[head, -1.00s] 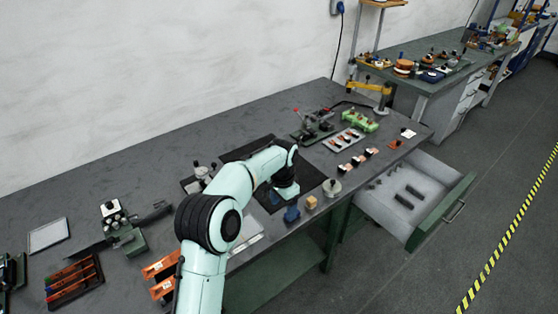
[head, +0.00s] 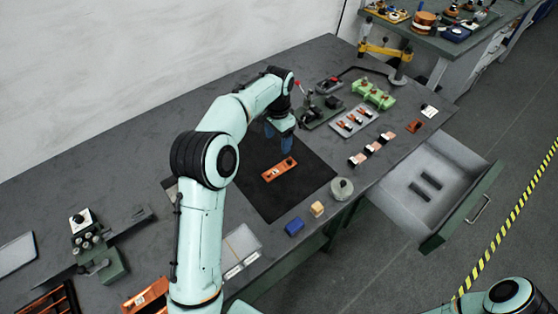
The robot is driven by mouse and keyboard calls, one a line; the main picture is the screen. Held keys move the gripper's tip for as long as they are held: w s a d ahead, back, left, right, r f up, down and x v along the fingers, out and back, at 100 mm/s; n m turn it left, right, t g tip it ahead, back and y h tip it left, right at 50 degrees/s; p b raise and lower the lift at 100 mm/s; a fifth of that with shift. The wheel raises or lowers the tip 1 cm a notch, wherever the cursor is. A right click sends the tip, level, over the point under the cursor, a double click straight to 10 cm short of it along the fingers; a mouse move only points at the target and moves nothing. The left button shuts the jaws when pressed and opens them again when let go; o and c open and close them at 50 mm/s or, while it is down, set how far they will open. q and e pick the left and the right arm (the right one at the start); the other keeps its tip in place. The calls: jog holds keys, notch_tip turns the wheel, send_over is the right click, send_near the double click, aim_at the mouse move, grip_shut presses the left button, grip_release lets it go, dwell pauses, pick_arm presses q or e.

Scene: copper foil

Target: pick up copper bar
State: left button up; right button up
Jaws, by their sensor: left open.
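An orange-copper bar (head: 279,169) with small dark and light marks on top lies flat on the black mat (head: 262,205) on the workbench. My left arm reaches over the bench from the front. My left gripper (head: 287,148), with bluish fingers pointing down, is open just behind the bar's right end. The gap between its fingers is too small to make out, and I cannot tell whether they touch the bar. My right arm shows only as a link at the bottom right; its gripper is out of view.
A blue block (head: 294,227), a tan block (head: 317,209) and a round metal piece (head: 342,189) line the front edge. A green fixture (head: 373,94) and a tray of parts (head: 354,120) stand at the right. A drawer (head: 405,190) is open below.

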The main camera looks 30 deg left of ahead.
pick_arm(q)
send_over(280, 169)
jog(key=f, duration=0.5)
jog(key=f+b, duration=0.1)
jog(key=f, duration=0.1)
jog(key=shift+s+a+f, duration=0.15)
jog(key=shift+s+a, duration=0.05)
jog(key=shift+a, duration=0.15)
jog(key=shift+w+f, duration=0.1)
jog(key=shift+f, duration=0.4)
jog(key=f, duration=0.4)
jog(key=shift+w+d+f, duration=0.1)
jog(key=shift+d+f, duration=0.1)
jog(key=shift+f, duration=0.1)
jog(key=c, duration=1.3)
pick_arm(e)
jog(key=shift+s+f, duration=0.85)
jog(key=shift+s, duration=0.15)
